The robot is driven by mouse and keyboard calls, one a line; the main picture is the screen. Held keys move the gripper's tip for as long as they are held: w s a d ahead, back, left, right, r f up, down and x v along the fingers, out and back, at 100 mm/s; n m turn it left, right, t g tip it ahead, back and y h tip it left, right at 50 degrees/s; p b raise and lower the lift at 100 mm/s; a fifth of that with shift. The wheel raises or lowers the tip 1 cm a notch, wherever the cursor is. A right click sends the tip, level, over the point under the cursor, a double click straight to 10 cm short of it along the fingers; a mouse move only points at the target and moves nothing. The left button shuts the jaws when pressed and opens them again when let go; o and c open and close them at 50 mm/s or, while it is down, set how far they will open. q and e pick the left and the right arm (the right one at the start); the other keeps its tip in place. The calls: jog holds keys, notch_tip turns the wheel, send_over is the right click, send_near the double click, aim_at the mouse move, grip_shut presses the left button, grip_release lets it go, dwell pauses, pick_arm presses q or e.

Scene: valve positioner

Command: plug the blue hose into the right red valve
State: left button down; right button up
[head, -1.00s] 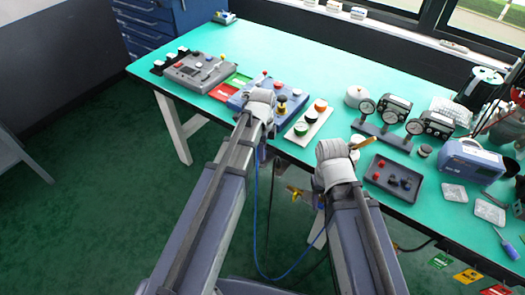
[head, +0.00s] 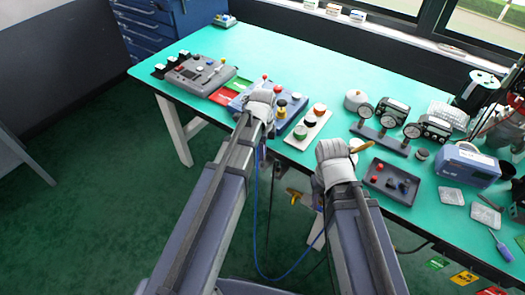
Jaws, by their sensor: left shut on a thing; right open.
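The blue hose (head: 256,215) hangs in a loop in front of the table, one side rising to behind my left gripper, the other passing toward my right arm. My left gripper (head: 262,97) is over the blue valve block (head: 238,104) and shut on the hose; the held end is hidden. I cannot tell whether the hose touches a valve. My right gripper (head: 337,150) is open near the table's front edge, its fingers mostly hidden. A brass-coloured rod (head: 360,146) shows beside it.
A grey control panel (head: 200,75) stands at the left. A white strip with round buttons (head: 308,124), a gauge stand (head: 380,138) and a dark tray of knobs (head: 392,184) stand to the right. The table's back middle (head: 270,55) is clear.

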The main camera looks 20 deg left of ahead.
pick_arm(q)
jog(key=shift+r+p, duration=1)
jog(key=shift+r, duration=0.25)
jog(key=shift+f, duration=0.1)
